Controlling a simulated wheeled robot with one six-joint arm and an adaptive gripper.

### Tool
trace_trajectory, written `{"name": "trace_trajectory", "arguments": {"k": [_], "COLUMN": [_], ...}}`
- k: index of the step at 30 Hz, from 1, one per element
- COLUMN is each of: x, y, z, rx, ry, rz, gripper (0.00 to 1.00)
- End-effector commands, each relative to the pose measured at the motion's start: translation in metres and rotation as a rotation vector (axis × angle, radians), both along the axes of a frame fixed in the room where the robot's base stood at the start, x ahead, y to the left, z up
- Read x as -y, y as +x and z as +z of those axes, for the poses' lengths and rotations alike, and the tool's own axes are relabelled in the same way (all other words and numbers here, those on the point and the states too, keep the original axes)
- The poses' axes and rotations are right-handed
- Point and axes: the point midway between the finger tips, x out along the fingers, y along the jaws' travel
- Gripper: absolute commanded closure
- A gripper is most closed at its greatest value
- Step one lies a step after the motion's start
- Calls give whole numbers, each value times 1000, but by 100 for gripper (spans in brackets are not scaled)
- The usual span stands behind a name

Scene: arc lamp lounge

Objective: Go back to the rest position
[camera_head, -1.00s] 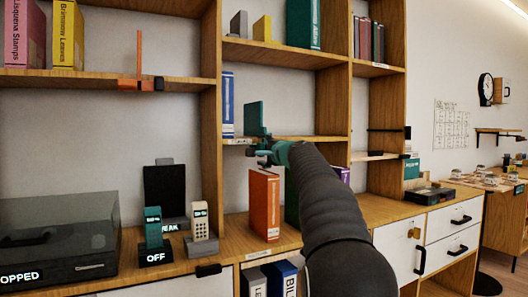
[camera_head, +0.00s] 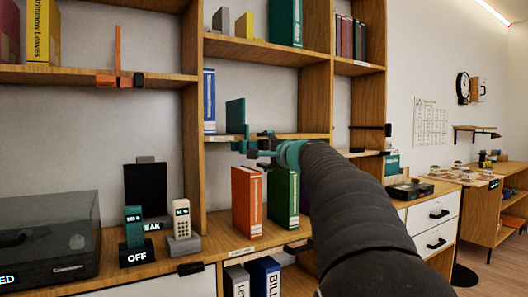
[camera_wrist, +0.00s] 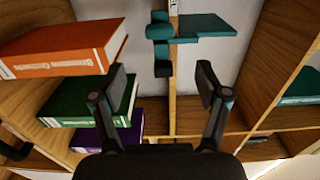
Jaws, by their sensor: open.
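My gripper (camera_head: 262,146) is at the end of my dark arm, in front of the middle shelf bay in the head view. In the wrist view its two dark fingers (camera_wrist: 165,92) stand wide apart with nothing between them. Past the fingers, a teal bracket-like piece (camera_head: 236,116) sits at the shelf edge; it also shows at the top of the wrist view (camera_wrist: 200,26). The gripper is apart from it in the wrist view. No rest position is marked in view.
An orange book (camera_head: 247,202) and a green book (camera_head: 283,198) stand on the counter below the gripper. A blue book (camera_head: 209,102) stands on the shelf. Phones (camera_head: 181,220) and a glass-lidded box (camera_head: 45,240) are at left. White drawers (camera_head: 434,212) are at right.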

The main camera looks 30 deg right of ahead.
Motion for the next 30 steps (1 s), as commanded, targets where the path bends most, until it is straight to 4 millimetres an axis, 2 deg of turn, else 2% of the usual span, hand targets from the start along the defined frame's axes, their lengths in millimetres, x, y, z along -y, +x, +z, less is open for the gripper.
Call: {"name": "trace_trajectory", "arguments": {"k": [17, 20, 23, 25, 26, 27, 30], "x": [0, -4, -7, -11, -14, -23, -52], "y": [-2, -1, -1, -8, -14, -25, -57], "z": [0, -10, -53, -93, -111, -134, -184], "rx": [-1, -31, -135, -233, -281, -342, -483], "ry": [-6, -57, -135, -201, -237, -288, -416], "rz": [2, 21, 49, 77, 93, 120, 206], "gripper": [25, 25, 25, 25, 25, 25, 25]}}
